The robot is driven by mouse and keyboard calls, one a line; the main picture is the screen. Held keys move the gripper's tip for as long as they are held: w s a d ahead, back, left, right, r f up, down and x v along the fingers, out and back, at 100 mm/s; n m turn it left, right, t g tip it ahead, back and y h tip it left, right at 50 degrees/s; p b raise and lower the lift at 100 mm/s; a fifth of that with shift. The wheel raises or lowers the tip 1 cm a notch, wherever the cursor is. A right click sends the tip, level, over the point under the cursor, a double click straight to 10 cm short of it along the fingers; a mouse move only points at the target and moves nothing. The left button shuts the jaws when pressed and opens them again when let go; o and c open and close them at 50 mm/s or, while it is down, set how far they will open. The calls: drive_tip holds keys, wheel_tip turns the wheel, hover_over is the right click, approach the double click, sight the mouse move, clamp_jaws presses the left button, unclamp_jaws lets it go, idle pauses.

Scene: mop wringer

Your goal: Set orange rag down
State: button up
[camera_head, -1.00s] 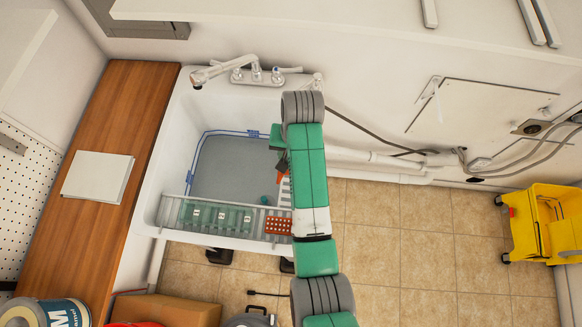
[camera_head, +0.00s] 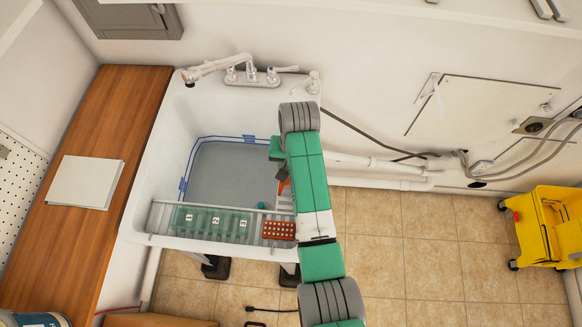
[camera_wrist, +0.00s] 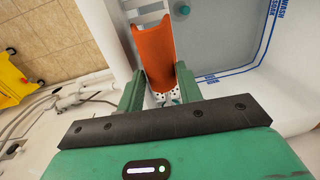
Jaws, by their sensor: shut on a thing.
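The orange rag (camera_wrist: 154,55) is between the two green fingers of my gripper (camera_wrist: 160,92) in the wrist view. It looks like a stiff, curved strip sticking out past the fingertips. In the head view a small part of the rag (camera_head: 284,187) shows beside my arm, over the right side of the white sink (camera_head: 157,160). My gripper (camera_head: 280,165) is partly hidden behind my arm there. It is shut on the rag. Whether the rag touches anything below is unclear.
A ledge across the sink's front holds green numbered bins (camera_head: 212,222) and a red perforated block (camera_head: 279,230). A teal ball (camera_head: 262,205) lies in the sink. A faucet (camera_head: 215,66) stands behind. A wooden counter (camera_head: 105,130) is left, a yellow mop bucket (camera_head: 550,225) right.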

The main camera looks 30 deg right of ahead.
drive_tip(key=shift+s+f, duration=0.1)
drive_tip(key=shift+f, duration=1.1)
drive_tip(key=shift+f, duration=0.2)
drive_tip(key=o, duration=0.7)
drive_tip(key=shift+r, duration=0.15)
wheel_tip(320, 180, up, 12)
drive_tip(key=shift+s+d, duration=0.2)
drive_tip(key=shift+d, duration=0.15)
drive_tip(key=shift+r, duration=0.1)
